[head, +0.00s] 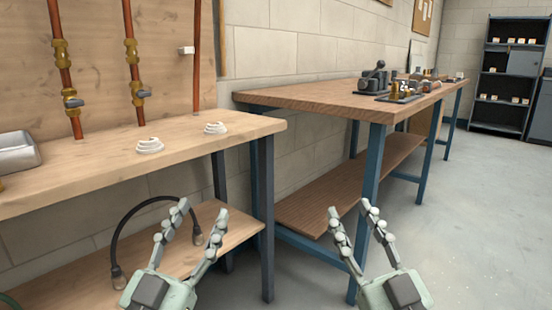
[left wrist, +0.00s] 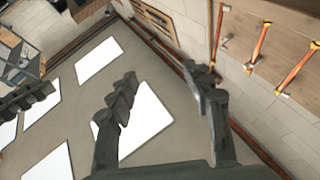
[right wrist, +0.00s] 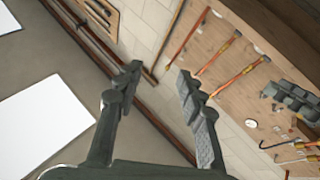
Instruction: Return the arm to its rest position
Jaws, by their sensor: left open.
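My left gripper (head: 203,210) is at the bottom of the head view, in front of the lower shelf of the light wood bench. Its fingers point up and stand apart, with nothing between them. The left wrist view also shows these fingers (left wrist: 159,72) open and empty. My right gripper (head: 350,208) is at the bottom right of centre in the head view, in front of the dark wood table's legs. Its fingers also point up, apart and empty, and the right wrist view shows the same gap (right wrist: 159,71). Neither gripper appears to touch anything.
The light wood bench (head: 95,170) at left carries two white coils (head: 150,146) and a metal tray (head: 16,152). A black hose (head: 120,235) lies on its lower shelf. The dark wood table (head: 310,97) holds tools at its far end. Grey floor (head: 480,210) is clear at right.

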